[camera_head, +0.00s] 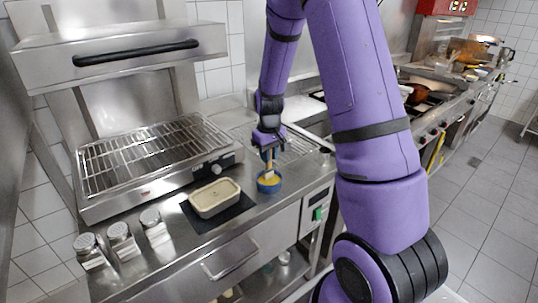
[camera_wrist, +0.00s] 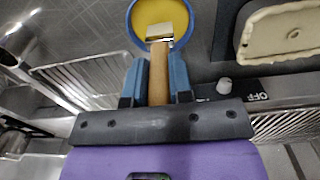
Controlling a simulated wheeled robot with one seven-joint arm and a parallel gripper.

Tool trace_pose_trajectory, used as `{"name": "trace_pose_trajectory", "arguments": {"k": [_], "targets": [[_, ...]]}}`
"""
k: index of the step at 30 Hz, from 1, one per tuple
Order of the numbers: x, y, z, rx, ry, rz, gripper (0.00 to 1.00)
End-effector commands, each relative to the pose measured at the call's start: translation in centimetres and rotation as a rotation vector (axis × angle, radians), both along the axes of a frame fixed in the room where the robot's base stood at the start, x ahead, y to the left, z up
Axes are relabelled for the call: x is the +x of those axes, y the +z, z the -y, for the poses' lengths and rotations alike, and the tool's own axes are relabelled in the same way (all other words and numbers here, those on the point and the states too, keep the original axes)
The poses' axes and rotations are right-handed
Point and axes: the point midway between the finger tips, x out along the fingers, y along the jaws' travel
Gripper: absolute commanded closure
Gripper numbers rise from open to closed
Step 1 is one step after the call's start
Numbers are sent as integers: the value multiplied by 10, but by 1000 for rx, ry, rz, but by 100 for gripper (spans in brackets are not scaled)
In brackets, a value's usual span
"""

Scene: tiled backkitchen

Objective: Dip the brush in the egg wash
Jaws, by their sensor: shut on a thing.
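The brush (camera_wrist: 159,72) has a wooden handle, a metal band and pale bristles. My gripper (camera_wrist: 160,70) is shut on its handle, with a blue finger on each side. In the head view my gripper (camera_head: 268,150) is above the blue bowl (camera_head: 279,186), with the brush pointing down into it. The bowl (camera_wrist: 131,22) holds the yellow egg wash (camera_wrist: 180,12). The bristle end overlaps the egg wash in both views; how deep it sits I cannot tell. A pie with pale pastry in a rectangular dish (camera_head: 215,198) stands left of the bowl.
The dish stands on a dark mat (camera_head: 240,209). Several metal-topped shakers (camera_head: 120,236) stand at the counter's front left. A salamander grill with a wire rack (camera_head: 140,155) is behind them. Another wire rack (camera_head: 291,150) lies behind the bowl. A control knob (camera_wrist: 224,85) is near the bowl.

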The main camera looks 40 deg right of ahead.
Motion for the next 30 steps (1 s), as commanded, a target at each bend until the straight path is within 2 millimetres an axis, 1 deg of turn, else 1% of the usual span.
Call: {"name": "trace_pose_trajectory", "arguments": {"k": [30], "targets": [[0, -8, 0, 0, 0, 0, 100]]}}
